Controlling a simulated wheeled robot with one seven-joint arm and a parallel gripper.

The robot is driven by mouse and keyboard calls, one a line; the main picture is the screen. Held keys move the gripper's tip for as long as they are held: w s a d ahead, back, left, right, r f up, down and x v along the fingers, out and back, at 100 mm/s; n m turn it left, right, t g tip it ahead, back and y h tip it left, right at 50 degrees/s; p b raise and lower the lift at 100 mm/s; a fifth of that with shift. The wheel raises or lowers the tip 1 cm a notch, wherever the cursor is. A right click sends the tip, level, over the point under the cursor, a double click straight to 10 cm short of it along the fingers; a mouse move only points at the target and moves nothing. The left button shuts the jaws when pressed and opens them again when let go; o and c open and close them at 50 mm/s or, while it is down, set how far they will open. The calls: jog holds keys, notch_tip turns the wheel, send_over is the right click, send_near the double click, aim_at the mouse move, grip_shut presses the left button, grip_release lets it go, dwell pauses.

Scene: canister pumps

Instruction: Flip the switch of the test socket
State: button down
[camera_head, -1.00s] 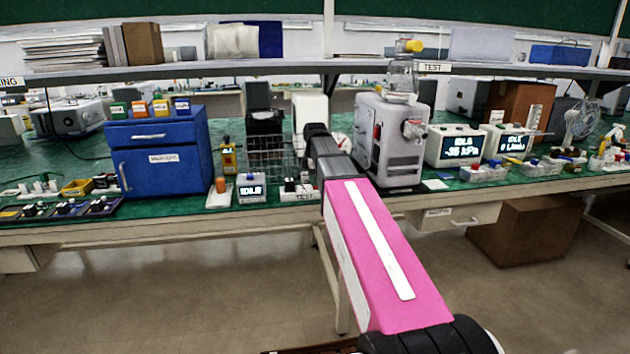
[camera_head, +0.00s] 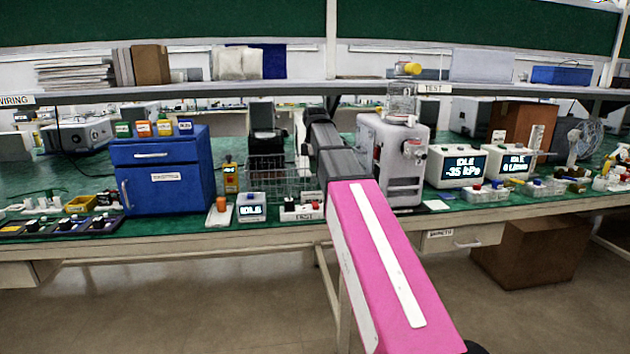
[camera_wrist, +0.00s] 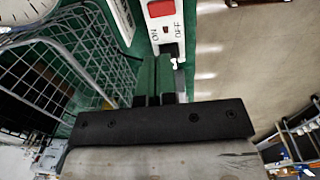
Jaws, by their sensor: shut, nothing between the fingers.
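The test socket (camera_head: 302,213) is a low white block with a TEST label at the bench's front edge, left of my arm. In the wrist view, part of the white socket (camera_wrist: 164,22) shows at the top, with a red part (camera_wrist: 161,8) and the printed words ON and OFF below it. A small dark mark lies between the words; I cannot tell the switch's position. My gripper (camera_wrist: 161,92) is shut and empty, just below the socket in the wrist view. Contact cannot be told. My arm hides the gripper in the head view.
A wire basket (camera_head: 265,172) stands close behind the socket and fills the left of the wrist view. A small box with a display (camera_head: 251,207) stands left of the socket. A grey pump unit (camera_head: 392,160) stands to the right. A shelf (camera_head: 230,92) runs above.

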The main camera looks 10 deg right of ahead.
aim_at(314, 203)
jog(key=shift+r, duration=0.9)
jog(key=shift+w+r, duration=0.1)
jog(key=shift+w, duration=0.6)
jog(key=f, duration=1.4)
jog(key=shift+w, duration=0.25)
